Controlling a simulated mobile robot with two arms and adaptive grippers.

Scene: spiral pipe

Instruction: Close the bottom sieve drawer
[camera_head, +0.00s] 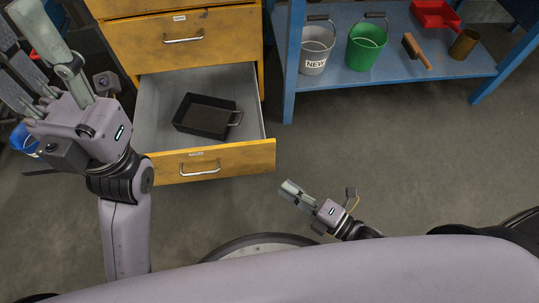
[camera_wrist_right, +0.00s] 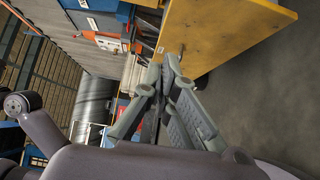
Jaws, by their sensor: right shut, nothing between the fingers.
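The bottom drawer (camera_head: 245,158) of the yellow cabinet is pulled out, its grey inside showing. A black sieve-like box (camera_head: 207,116) with a side handle lies in it. The drawer's metal handle (camera_head: 200,170) is on its yellow front. My right gripper (camera_head: 287,188) is shut and empty, just in front of and to the right of the drawer front's right end, apart from it in the head view. In the right wrist view, its fingertips (camera_wrist_right: 172,62) show by a yellow panel (camera_wrist_right: 225,35). My left gripper (camera_head: 28,40) is open and raised at the left.
The drawer above (camera_head: 185,40) is shut. To the right, a blue shelf (camera_head: 385,75) holds a white bucket (camera_head: 316,50), a green bucket (camera_head: 366,45), a brush (camera_head: 415,50) and a red dustpan (camera_head: 435,14). Grey floor right of the drawer is clear.

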